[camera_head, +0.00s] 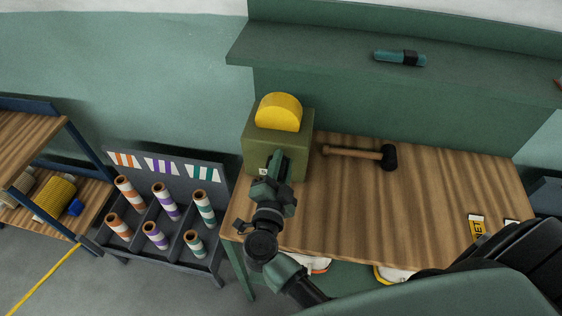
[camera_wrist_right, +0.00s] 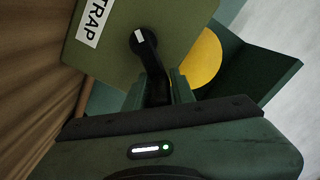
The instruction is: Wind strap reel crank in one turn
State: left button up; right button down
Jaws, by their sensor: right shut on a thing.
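The strap reel is an olive green box (camera_head: 251,147) with a yellow round reel (camera_head: 279,112) on top, at the left end of the wooden bench. In the right wrist view, the box face (camera_wrist_right: 118,45) bears a white label reading "TRAP", partly cut off. A black crank (camera_wrist_right: 151,62) with a white mark at its hub is on that face. My right gripper (camera_wrist_right: 160,92) is shut on the crank's handle end, between its two fingers. In the head view my right gripper (camera_head: 277,168) is at the box front and hides the crank. My left gripper is not in view.
A mallet (camera_head: 365,154) lies on the bench (camera_head: 400,215) right of the box. A teal flashlight-like tool (camera_head: 399,58) lies on the green shelf above. A rack (camera_head: 162,255) of striped rolls stands left of the bench. Yellow label (camera_head: 477,228) lies near the right front.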

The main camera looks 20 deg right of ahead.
jog(key=shift+a+r, duration=0.1)
jog(key=shift+a, duration=0.05)
jog(key=c, duration=1.3)
grip_release()
jog(key=shift+w, duration=0.1)
jog(key=shift+a, duration=0.1)
jog(key=shift+s, duration=0.2)
jog(key=b+v, duration=0.2)
jog(key=v, duration=0.5)
jog(key=shift+a, duration=0.2)
jog(key=shift+s, duration=0.15)
